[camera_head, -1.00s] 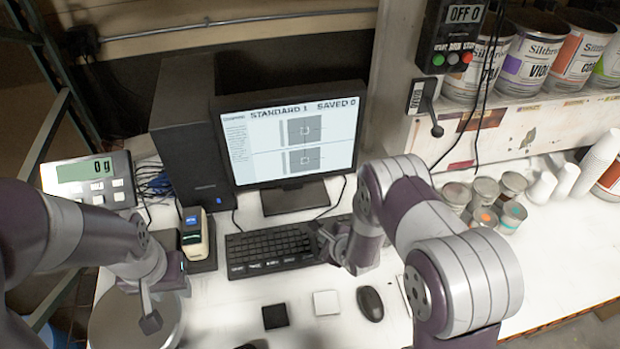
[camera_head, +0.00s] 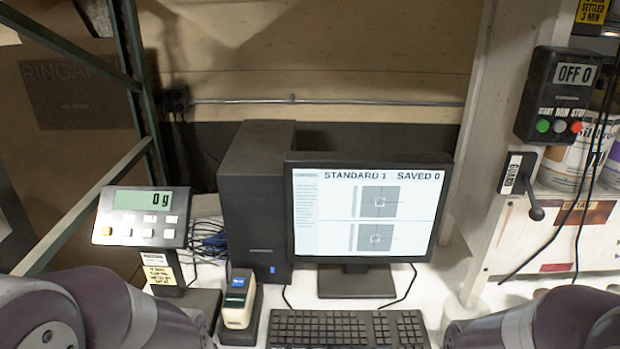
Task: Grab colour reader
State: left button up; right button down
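The colour reader (camera_head: 239,298) is a small cream and dark handheld device with a lit blue screen on top. It stands upright in its dark dock (camera_head: 245,326), left of the keyboard and in front of the black computer tower. My two arms show only as purple and grey links at the bottom left and bottom right corners. Both grippers are below the picture, so I cannot see them or what they hold.
A monitor (camera_head: 366,212) reads STANDARD 1, SAVED 0. The keyboard (camera_head: 348,329) lies in front of it. A scale display (camera_head: 141,216) reading 0 g stands left. The black tower (camera_head: 256,200) is behind the reader. A control box (camera_head: 558,95) and guard lever (camera_head: 536,207) are at right.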

aim_at(238, 306)
jog(key=i+j+z, duration=0.15)
jog(key=j+z, duration=0.5)
jog(key=i+j+z, duration=0.1)
jog(key=j+z, duration=0.25)
jog(key=j, duration=0.15)
